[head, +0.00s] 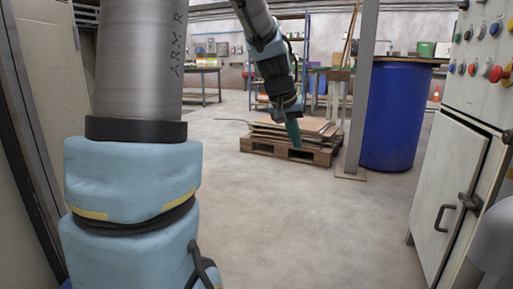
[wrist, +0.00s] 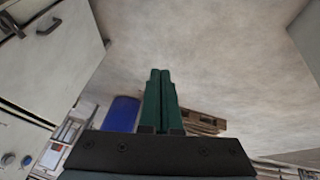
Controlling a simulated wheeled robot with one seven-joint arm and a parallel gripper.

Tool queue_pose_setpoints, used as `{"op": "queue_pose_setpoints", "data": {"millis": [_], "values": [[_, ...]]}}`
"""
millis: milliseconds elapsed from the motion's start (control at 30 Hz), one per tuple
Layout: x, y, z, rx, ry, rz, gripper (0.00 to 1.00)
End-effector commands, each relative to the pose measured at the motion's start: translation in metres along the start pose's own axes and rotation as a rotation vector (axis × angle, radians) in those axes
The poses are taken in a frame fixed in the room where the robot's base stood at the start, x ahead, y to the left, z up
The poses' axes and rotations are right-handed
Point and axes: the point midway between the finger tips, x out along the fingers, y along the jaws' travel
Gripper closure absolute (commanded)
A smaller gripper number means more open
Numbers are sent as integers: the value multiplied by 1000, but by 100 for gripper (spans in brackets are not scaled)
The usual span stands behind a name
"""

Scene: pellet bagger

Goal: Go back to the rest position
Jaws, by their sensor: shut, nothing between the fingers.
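My gripper (head: 293,133) hangs from my arm near the middle of the head view, pointing down, in front of the pallet. In the wrist view its two green fingers (wrist: 159,78) lie side by side and touch. They are shut with nothing between them. Bare concrete floor shows beyond the fingertips. My large blue and grey arm links fill the left part of the head view.
A control cabinet (head: 445,190) with buttons and a red knob stands at the right. A blue barrel (head: 393,117) stands behind a grey post (head: 361,90). A wooden pallet (head: 290,151) carries flat boards. The floor (head: 300,225) in front is clear.

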Motion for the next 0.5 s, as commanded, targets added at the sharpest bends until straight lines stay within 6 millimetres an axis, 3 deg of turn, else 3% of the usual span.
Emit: {"op": "queue_pose_setpoints", "data": {"millis": [33,100,200,500], "values": [[-3,-23,28,-35,-40,-46,100],[-2,-49,64,-78,-86,-99,100],[-5,-76,112,-124,-144,-156,100],[-24,-117,232,-234,-281,-262,100]]}}
